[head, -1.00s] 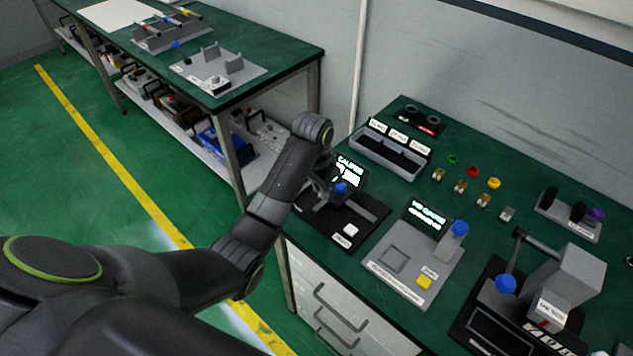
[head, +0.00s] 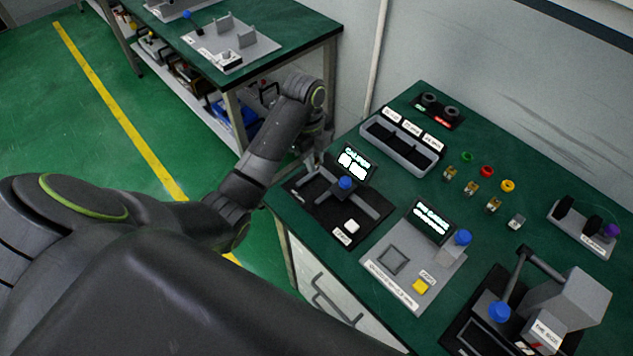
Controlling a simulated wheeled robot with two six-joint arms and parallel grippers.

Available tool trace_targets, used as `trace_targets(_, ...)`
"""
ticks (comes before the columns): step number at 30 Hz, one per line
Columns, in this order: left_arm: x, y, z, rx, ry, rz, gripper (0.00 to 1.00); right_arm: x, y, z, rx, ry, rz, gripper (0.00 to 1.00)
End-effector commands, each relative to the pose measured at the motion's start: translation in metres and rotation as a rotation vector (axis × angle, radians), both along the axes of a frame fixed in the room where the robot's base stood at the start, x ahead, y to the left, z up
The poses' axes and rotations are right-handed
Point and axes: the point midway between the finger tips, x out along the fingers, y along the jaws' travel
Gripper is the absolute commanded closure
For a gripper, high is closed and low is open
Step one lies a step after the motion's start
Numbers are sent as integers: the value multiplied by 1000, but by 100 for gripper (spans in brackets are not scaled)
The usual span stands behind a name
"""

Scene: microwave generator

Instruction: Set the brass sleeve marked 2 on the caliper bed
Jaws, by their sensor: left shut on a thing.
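The caliper (head: 368,213) is a black base with a grey bed, a blue knob and a lit display, near the left end of the green bench. My left gripper (head: 314,158) is just beyond the caliper's back left, beside its display. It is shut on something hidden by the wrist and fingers. Small brass sleeves (head: 472,188) stand in a slanting row at the middle right, with a silvery piece at the row's near end. Their markings are too small to read, so I cannot tell which is marked 2. My right gripper is out of view.
A grey gauge with a screen (head: 408,262) stands right of the caliper. A grey labelled tray (head: 402,155) lies behind it. A press-like device (head: 565,290) is at the near right. Green, red and yellow rings (head: 487,171) lie behind the sleeves. Another bench (head: 300,40) stands back left.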

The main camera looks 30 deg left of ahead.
Motion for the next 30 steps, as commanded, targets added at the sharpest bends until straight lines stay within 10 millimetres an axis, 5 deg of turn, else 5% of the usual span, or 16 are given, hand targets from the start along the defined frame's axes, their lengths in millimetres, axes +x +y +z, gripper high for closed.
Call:
trace_targets(2,0,0,-18,0,0,1,100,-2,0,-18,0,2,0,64)
trace_targets(18,0,0,-81,0,2,4,100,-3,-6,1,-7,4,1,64)
trace_targets(30,0,0,-88,1,0,3,100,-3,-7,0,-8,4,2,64)
